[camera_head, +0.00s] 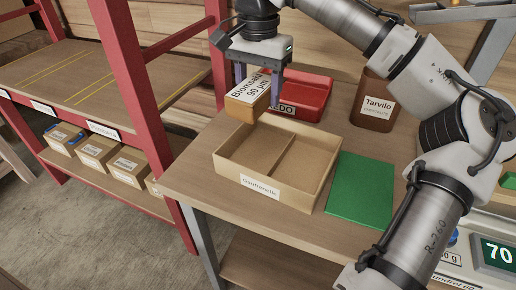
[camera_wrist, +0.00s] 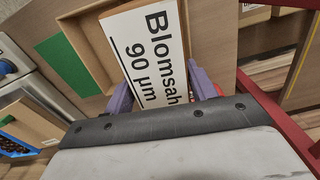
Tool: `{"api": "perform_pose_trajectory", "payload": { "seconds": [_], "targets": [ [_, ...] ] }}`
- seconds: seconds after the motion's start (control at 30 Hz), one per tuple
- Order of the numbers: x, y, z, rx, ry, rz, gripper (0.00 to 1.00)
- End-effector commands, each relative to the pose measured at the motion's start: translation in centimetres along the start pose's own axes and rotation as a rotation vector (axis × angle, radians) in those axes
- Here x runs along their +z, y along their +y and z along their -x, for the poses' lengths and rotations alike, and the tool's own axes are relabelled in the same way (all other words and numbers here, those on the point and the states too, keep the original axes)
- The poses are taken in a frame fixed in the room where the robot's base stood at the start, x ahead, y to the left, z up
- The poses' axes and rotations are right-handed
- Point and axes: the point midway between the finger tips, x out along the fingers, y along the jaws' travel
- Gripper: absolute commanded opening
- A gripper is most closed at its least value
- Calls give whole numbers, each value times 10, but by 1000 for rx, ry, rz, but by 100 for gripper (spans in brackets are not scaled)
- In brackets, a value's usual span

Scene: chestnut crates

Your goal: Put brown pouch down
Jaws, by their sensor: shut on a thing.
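A red bin (camera_head: 314,98) and a brown container labelled "Tarvilo" (camera_head: 372,103) stand behind the crate. A green mat (camera_head: 361,188) lies right of it. A scale (camera_head: 492,252) is at the far right. A red-framed shelf (camera_head: 128,75) stands left. The table's front left corner is clear.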

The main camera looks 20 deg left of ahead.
Motion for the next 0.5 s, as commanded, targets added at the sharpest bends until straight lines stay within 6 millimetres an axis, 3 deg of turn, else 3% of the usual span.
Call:
{"api": "perform_pose_trajectory", "payload": {
  "seconds": [0.1, 0.3, 0.5],
  "targets": [
    [0, 1, -34, 2, -1, 1, 28],
    [0, 1, -81, 2, 0, 2, 28],
    [0, 0, -102, -1, 1, 2, 28]
  ]
}}
